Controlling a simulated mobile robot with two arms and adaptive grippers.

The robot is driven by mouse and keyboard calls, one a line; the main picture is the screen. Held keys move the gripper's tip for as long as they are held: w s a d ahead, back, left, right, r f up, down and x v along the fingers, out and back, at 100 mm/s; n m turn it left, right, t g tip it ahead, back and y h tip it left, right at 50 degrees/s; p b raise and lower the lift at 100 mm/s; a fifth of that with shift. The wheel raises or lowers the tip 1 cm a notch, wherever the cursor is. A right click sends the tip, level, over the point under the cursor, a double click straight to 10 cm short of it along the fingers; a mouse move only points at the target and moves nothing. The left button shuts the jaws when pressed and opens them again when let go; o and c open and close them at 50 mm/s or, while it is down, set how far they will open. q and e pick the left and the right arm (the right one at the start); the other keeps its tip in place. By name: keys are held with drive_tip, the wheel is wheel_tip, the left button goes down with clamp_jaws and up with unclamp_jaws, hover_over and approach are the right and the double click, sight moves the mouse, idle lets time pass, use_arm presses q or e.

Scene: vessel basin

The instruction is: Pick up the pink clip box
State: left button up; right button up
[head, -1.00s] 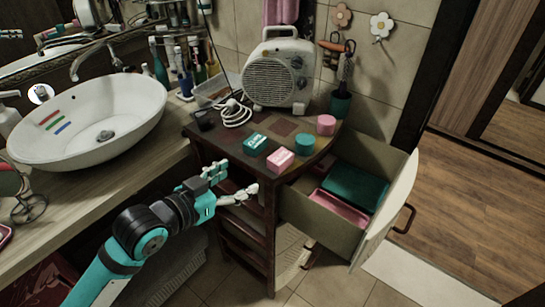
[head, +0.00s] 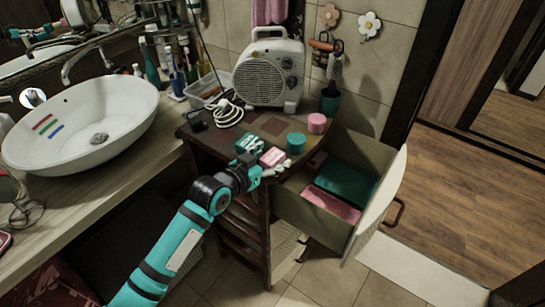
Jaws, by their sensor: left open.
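The pink clip box (head: 272,157), a small light-pink block with pale marking on top, lies on the front edge of the small cabinet's tiled top (head: 268,123). A similar teal box (head: 249,143) lies just to its left and behind. My left gripper (head: 265,168) is open at the cabinet's front edge, right at the near side of the pink box. Its fingers overlap the lower part of the box in the view; I cannot tell whether they touch it. My right gripper is not in view.
A round pink tin (head: 317,123) and a round teal tin (head: 296,142) stand to the right. A white fan heater (head: 268,72) stands behind with its coiled cord (head: 228,112). The open drawer (head: 309,217) on the right holds teal and pink containers. The basin (head: 82,122) is at left.

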use_arm(q)
drive_tip(key=shift+w+d+f, duration=0.25)
drive_tip(key=shift+w+d, duration=0.1)
drive_tip(key=shift+w, duration=0.2)
drive_tip(key=shift+s+a, duration=0.1)
drive_tip(key=c, duration=1.3)
